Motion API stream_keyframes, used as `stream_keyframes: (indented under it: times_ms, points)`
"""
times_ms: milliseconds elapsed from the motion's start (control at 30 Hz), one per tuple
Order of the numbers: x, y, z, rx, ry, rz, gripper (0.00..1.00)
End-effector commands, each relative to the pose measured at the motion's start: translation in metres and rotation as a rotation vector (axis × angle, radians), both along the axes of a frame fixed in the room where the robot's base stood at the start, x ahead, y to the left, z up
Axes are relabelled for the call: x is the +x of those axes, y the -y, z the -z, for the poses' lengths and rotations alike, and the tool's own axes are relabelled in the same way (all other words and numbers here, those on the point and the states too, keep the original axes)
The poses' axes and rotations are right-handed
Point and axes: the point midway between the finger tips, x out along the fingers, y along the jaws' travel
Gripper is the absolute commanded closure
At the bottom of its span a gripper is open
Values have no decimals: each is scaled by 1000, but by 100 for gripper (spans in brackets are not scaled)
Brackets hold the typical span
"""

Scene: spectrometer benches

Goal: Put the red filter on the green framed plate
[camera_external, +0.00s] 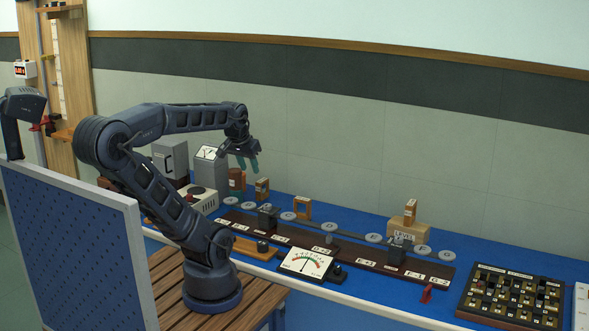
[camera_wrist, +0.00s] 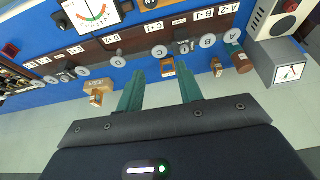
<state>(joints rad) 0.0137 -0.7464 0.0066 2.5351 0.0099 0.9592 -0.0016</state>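My gripper (camera_external: 245,160) is raised over the back left of the blue bench. Its two green fingers are spread apart and empty in the wrist view (camera_wrist: 160,75). No red filter can be told for sure. A small red piece (camera_external: 427,293) stands at the board's front right, well away from my gripper. A reddish-brown cylinder (camera_external: 237,180) with a green part on it in the wrist view (camera_wrist: 243,63) stands near my gripper. I cannot make out a green framed plate. Orange-framed upright blocks (camera_external: 302,208) stand along the bench, one showing between my fingers in the wrist view (camera_wrist: 167,67).
A long dark labelled board (camera_external: 345,252) runs along the bench, with grey lettered discs (camera_external: 373,238) behind it. A dial meter (camera_external: 306,263) stands in front. A dark compartment tray (camera_external: 512,296) lies at right. Grey instruments (camera_external: 209,168) stand at back left.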

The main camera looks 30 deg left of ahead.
Motion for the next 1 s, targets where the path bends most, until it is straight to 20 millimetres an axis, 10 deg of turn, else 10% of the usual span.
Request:
stream_keyframes:
  times_ms: [133,633,1000]
  points:
    - [-2,0,-1,-7,8,-12,34]
    - [8,8,-2,-29,1,-28,33]
    - [80,90,3,-225,-68,-213,33]
